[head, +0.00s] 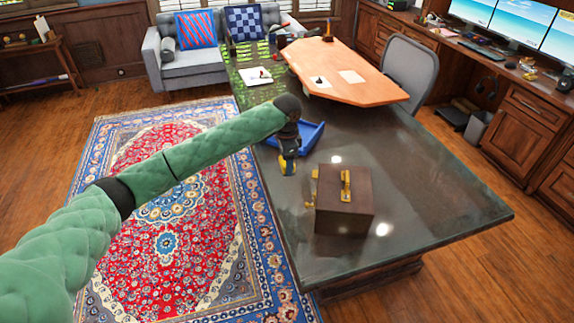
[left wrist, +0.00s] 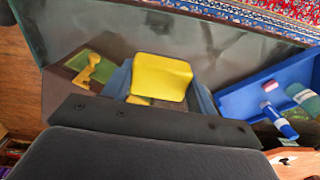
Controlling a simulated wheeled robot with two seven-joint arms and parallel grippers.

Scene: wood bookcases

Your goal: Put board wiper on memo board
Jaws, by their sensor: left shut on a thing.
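My left gripper (head: 288,162) hangs over the dark glossy table (head: 420,190), between the blue tray and the brown box. In the left wrist view it is shut on a yellow block, likely the board wiper (left wrist: 162,75), which sits between the two blue-grey fingers. The wiper shows in the head view as a small yellow patch (head: 288,169). The blue tray-like thing (head: 312,132) lies beyond the gripper, partly behind my arm. I cannot tell whether it is the memo board. My right gripper is not in view.
A brown box (head: 343,215) with a gold latch stands right of the gripper; it also shows in the left wrist view (left wrist: 70,72). The blue tray (left wrist: 262,76) holds markers and small items. An orange desk (head: 350,85) adjoins behind. The table's right part is clear.

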